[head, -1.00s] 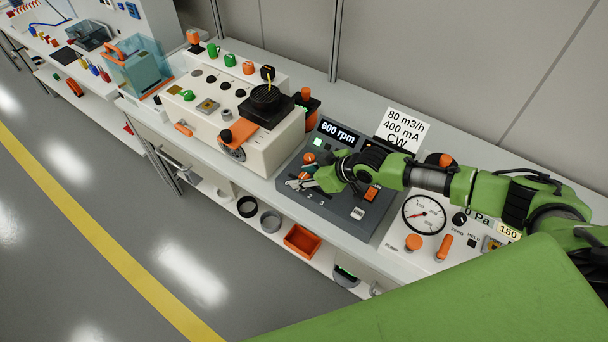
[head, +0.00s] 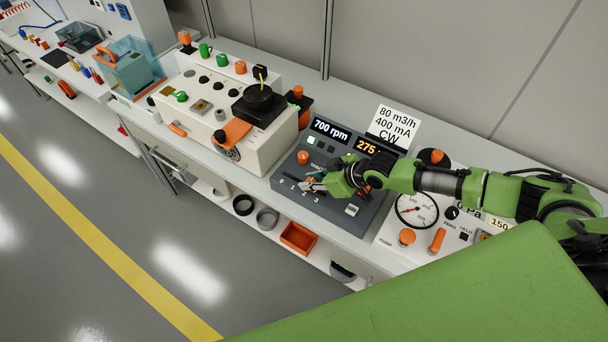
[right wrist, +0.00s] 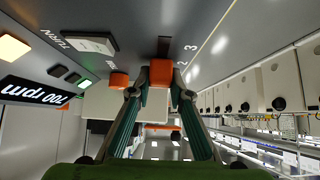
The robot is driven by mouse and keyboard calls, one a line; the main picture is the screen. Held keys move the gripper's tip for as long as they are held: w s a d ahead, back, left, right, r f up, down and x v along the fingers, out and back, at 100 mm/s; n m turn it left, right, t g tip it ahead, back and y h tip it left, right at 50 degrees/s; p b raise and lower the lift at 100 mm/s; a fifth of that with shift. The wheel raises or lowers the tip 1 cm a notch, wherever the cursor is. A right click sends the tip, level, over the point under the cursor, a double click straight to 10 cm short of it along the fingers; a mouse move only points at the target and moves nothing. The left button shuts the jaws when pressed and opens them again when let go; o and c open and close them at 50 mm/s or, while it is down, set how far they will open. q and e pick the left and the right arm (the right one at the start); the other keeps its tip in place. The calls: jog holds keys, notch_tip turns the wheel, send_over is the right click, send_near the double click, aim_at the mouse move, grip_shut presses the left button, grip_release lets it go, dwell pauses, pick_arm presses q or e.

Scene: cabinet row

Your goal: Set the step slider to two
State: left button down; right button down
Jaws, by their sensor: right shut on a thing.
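The step slider has an orange knob (right wrist: 161,72) in a dark slot on the sloping dark grey panel (head: 332,203). In the right wrist view the printed 2 and 3 show beside the slot, and the knob sits close to the 2. My right gripper (right wrist: 150,88) is shut on this knob; it also shows in the head view (head: 313,183), low over the panel's front part. In the head view the fingers and wrist hide most of the slider. My left gripper is not in view.
The panel carries a display (head: 331,131) reading 700 rpm and an amber display (head: 368,147) starting with 275. A round orange knob (head: 303,157) sits close to the gripper. A gauge unit (head: 416,210) stands at right, and a cream machine (head: 215,110) at left.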

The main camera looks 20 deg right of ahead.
jog(key=c, duration=1.8)
grip_release()
jog(key=shift+w+a, duration=0.1)
jog(key=shift+w, duration=0.05)
jog(key=shift+c, duration=0.2)
jog(key=v, duration=1.2)
